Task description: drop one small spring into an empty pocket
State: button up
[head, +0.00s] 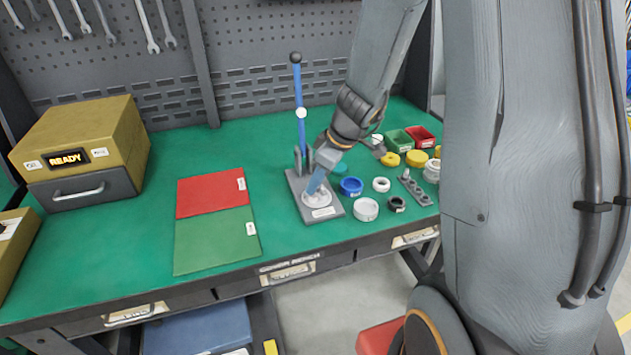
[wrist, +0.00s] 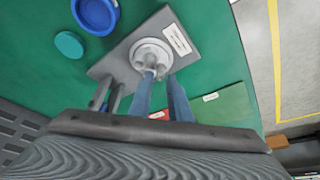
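My gripper (wrist: 160,74) points down at a white round piece (wrist: 151,54) on the grey base plate (wrist: 120,62) of a lever press. In the head view its blue fingers (head: 315,185) reach to the white piece (head: 318,198). In the wrist view the two fingers show a narrow gap, with small pale grey shapes at their tips. I cannot tell whether one of these is a spring between the fingers or part of the white piece. Pockets and springs are too small to make out.
The blue press lever (head: 299,100) stands upright behind the gripper. Rings and cups, such as a blue one (head: 351,187) and a white one (head: 366,209), stand close to the right. A red and green mat (head: 215,240) lies left. A READY box (head: 85,140) stands far left.

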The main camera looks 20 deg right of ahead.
jog(key=shift+r, duration=0.15)
jog(key=shift+r+p, duration=0.95)
jog(key=shift+r, duration=0.7)
jog(key=o, duration=0.6)
jog(key=shift+c, duration=0.2)
notch_tip(320, 180, up, 3)
jog(key=shift+f+p, duration=0.1)
jog(key=shift+p, duration=0.5)
